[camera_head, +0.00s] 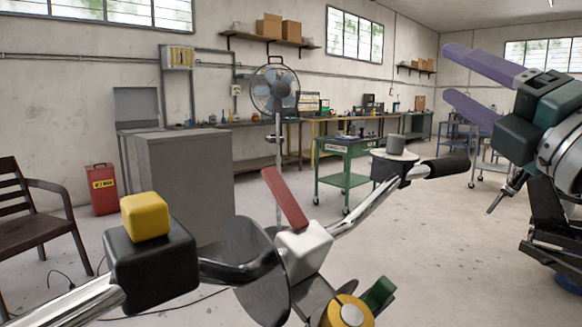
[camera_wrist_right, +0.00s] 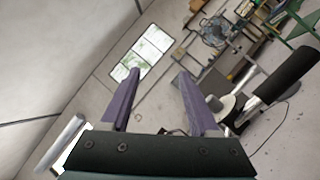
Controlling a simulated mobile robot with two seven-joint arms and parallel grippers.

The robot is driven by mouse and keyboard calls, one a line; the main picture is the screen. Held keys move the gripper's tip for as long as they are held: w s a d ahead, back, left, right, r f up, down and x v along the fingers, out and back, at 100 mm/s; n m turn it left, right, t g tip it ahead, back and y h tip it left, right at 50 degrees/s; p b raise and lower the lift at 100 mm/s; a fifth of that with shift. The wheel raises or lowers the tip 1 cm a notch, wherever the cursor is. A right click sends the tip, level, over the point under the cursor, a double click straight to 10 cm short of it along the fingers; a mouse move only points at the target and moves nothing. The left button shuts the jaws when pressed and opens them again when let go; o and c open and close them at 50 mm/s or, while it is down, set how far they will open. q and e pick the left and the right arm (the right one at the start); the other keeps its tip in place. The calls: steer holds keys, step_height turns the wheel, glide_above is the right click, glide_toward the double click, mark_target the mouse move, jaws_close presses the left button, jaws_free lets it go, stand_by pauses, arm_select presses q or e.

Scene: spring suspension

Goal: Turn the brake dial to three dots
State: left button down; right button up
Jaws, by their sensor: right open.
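A chrome bar (camera_head: 370,205) with black parts runs across the front of the head view. Near its right end a grey cylinder (camera_head: 396,146) stands on a pale round plate (camera_head: 395,157). A yellow round part (camera_head: 347,311) with a green tab (camera_head: 379,293) is at the bottom. I cannot tell which is the brake dial, and no dots are readable. My right gripper (camera_head: 447,73) is open and empty, raised to the right of the bar and apart from it. Its purple fingers also show in the right wrist view (camera_wrist_right: 158,74). My left gripper is not in view.
A black box (camera_head: 152,262) with a yellow block (camera_head: 145,216) and a white block (camera_head: 302,247) with a red lever (camera_head: 285,198) sit along the bar. A black grip (camera_head: 446,166) ends it at the right. A green cart (camera_head: 344,163) stands behind.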

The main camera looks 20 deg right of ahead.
mark_target(379, 150)
steer(key=w+f+n+g+y+b, duration=0.1)
steer(key=f+n, duration=0.1)
steer(key=n, duration=0.3)
steer(key=w+d+f+n+g+y+b, duration=0.1)
steer(key=f+n+g+y, duration=0.1)
steer(key=n, duration=0.3)
steer(key=w+f+n+g+y+b, duration=0.1)
steer(key=f+n+g+y, duration=0.1)
steer(key=f+n, duration=0.2)
steer(key=shift+w+d+f+n+b, duration=0.1)
steer(key=shift+w+d+n+b, duration=0.1)
steer(key=shift+w+n+b, duration=0.3)
arm_select(q)
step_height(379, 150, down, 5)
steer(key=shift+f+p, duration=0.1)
steer(key=shift+p, duration=0.25)
arm_select(e)
steer(key=x, duration=0.9)
steer(key=shift+w+a+f, duration=0.15)
steer(key=shift+w+f, duration=0.05)
steer(key=shift+w, duration=0.15)
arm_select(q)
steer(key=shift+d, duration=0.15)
arm_select(e)
jaws_close()
